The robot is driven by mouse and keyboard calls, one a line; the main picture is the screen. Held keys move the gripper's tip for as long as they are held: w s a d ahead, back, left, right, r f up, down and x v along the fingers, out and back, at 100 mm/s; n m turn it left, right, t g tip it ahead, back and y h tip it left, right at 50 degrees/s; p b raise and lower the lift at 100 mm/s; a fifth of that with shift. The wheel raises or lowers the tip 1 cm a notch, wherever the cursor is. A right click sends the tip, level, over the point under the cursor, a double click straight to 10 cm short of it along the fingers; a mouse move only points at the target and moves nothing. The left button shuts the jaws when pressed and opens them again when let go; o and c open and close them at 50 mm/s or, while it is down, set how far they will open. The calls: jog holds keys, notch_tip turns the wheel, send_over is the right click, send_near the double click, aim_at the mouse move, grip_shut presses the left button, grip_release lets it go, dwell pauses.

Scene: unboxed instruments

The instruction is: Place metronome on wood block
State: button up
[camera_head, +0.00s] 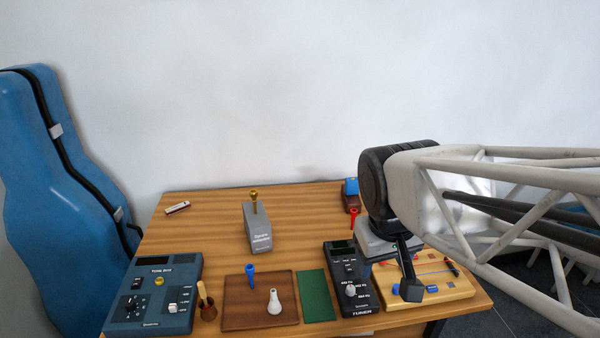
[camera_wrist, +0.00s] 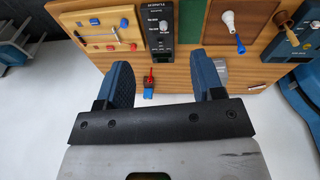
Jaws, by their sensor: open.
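The metronome appears to be the grey wedge-shaped body (camera_head: 258,236) with a gold knob on top, standing upright at the middle of the table. In the wrist view a grey piece of it (camera_wrist: 221,68) shows beside the right finger, which hides part of it. My gripper (camera_wrist: 164,78) is open and empty, above the right side of the table, well right of the metronome.
A black tuner (camera_head: 341,262), a light wooden board (camera_head: 452,291) with coloured parts, a green mat (camera_head: 316,296), a brown board (camera_head: 240,312) with blue and white pieces, and a blue tone box (camera_head: 140,315) line the front. A harmonica (camera_head: 177,208) lies back left. The back left surface is mostly clear.

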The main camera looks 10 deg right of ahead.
jog(key=shift+m+t+y, duration=0.3)
jog(key=shift+m+y, duration=0.1)
jog(key=shift+m, duration=0.2)
jog(key=shift+s+a+f, duration=0.15)
jog(key=shift+s+f, duration=0.1)
jog(key=shift+s, duration=0.45)
jog(key=shift+s+a+f, duration=0.2)
jog(key=shift+s, duration=0.45)
jog(key=shift+s+a+f, duration=0.15)
jog(key=shift+s+f, duration=0.1)
jog(key=shift+s, duration=0.45)
